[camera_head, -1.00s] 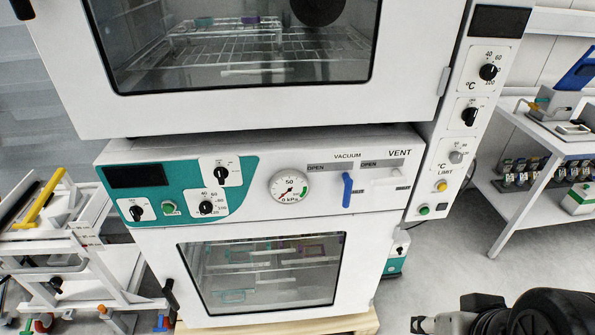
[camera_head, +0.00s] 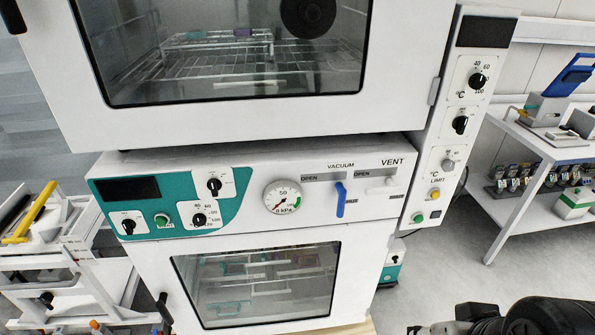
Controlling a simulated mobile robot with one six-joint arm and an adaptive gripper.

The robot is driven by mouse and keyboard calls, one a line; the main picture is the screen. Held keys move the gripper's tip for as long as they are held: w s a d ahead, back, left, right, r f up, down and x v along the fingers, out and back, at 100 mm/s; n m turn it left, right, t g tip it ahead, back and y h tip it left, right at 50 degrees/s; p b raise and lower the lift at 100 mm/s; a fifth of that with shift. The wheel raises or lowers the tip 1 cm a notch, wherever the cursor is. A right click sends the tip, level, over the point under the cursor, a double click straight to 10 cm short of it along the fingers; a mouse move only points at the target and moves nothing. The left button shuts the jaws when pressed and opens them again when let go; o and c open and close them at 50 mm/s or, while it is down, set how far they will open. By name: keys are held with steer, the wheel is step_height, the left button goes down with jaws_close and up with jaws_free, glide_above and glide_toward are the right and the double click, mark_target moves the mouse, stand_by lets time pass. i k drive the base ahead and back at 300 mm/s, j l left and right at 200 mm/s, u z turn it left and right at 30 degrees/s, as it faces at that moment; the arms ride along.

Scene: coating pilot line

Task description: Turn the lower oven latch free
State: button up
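The lower oven (camera_head: 150,255) is a white cabinet with a teal control panel and a glass door (camera_head: 258,285). A dark latch handle (camera_head: 163,308) sits at the left edge of this lower door, upright with a slight tilt, its lower end near the picture's bottom edge. I cannot tell whether it is fastened. My gripper (camera_head: 420,329) shows only partly at the bottom right, dark with a light metal part, cut off by the picture edge. It is well to the right of the latch and apart from it. Its opening is not visible.
The upper oven (camera_head: 250,118) stands above, with its own dark latch (camera_head: 12,15). The lower panel has a pressure gauge (camera_head: 282,197) and blue vacuum lever (camera_head: 340,198). A cluttered white rack (camera_head: 60,285) stands close left of the latch. A shelf (camera_head: 530,205) is at right.

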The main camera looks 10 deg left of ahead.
mark_target(160, 304)
steer(key=u, duration=1.9)
steer(key=i+j+z, duration=0.15)
steer(key=j, duration=0.2)
steer(key=i+j+z, duration=0.1)
steer(key=i+j, duration=0.15)
steer(key=i+j+z, duration=0.15)
steer(key=j, duration=0.35)
steer(key=i+j+z, duration=0.1)
steer(key=j, duration=0.3)
steer(key=i+j+z, duration=0.15)
steer(key=j, duration=0.25)
steer(key=i+j+z, duration=0.1)
steer(key=j, duration=0.35)
steer(key=i, duration=0.1)
